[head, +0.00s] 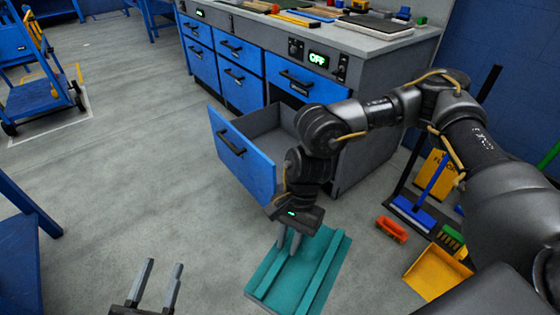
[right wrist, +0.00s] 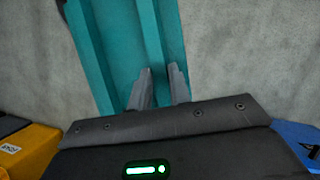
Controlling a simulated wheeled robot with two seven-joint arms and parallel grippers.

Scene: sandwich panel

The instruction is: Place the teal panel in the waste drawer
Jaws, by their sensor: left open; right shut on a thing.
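The teal panel (head: 322,270) is a flat piece with raised ribs along its length. It is low in front of the bench in the head view; whether it touches the floor is unclear. My right gripper (head: 288,244) is shut on one of its ribs. The panel (right wrist: 108,50) also shows in the right wrist view, with the finger tips (right wrist: 162,80) at the rib. A low blue-fronted drawer (head: 248,165) of the bench is pulled open, just beyond my right gripper; the visible part of its inside looks empty. My left gripper (head: 162,268) is open and empty at the lower left.
The grey bench (head: 368,62) has other blue drawers, all shut, and tools on top. The floor left of the open drawer is clear.

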